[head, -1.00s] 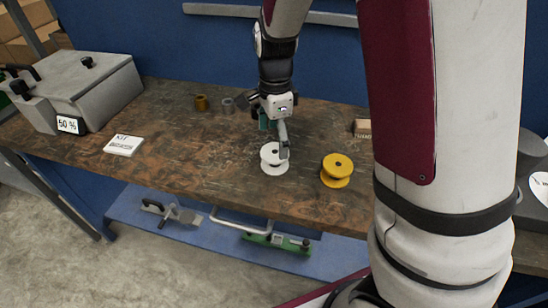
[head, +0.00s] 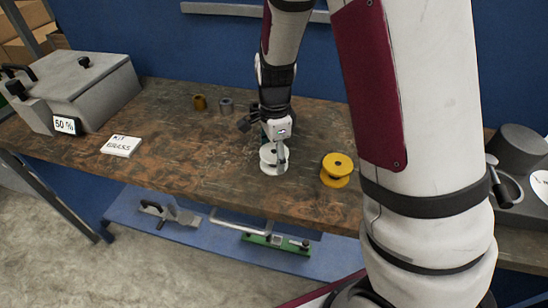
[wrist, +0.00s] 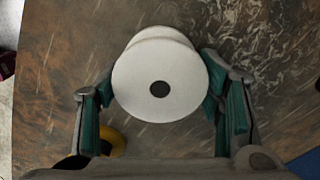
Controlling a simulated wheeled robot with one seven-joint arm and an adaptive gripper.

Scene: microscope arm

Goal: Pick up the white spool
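The white spool (head: 268,162) stands upright on the brown worktable (head: 190,160), near its front edge. My gripper (head: 275,148) is right above it, pointing down, and hides part of it. In the wrist view the spool (wrist: 160,85) shows its round top flange with a dark centre hole. It lies between the two green-padded fingers of my gripper (wrist: 163,102), one on each side. The fingers are spread about the spool's width. A narrow gap or light touch at the flange edges cannot be told apart.
A yellow spool (head: 337,170) stands to the right, close to my gripper. A white card (head: 121,145) and a grey box (head: 80,90) are at the left. The table's left middle is clear.

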